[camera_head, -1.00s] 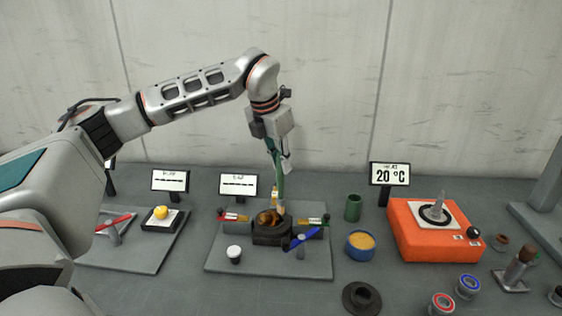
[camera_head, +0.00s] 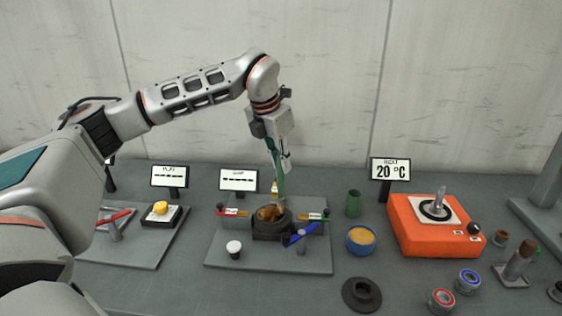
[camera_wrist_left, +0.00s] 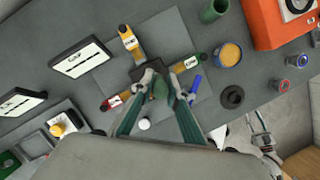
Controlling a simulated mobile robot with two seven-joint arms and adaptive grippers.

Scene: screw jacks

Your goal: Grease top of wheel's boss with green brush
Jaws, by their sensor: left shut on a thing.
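My left gripper (camera_head: 278,182) hangs pointing down over the dark housing (camera_head: 272,234) on the middle grey plate. In the left wrist view my left gripper (camera_wrist_left: 166,88) is shut on the green brush (camera_wrist_left: 160,90), between its fingertips. The copper-brown wheel (camera_head: 269,214) sits in the top of the housing, below and just in front of the gripper. The brush's lower end is too small to tell whether it touches the wheel's boss. In the left wrist view the brush and fingers hide the wheel.
Red, yellow, green and blue-marked parts surround the housing, the blue handle (camera_head: 301,235) in front. A blue tub of yellow paste (camera_head: 361,238), green cup (camera_head: 353,203) and orange heater (camera_head: 422,240) are to the right.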

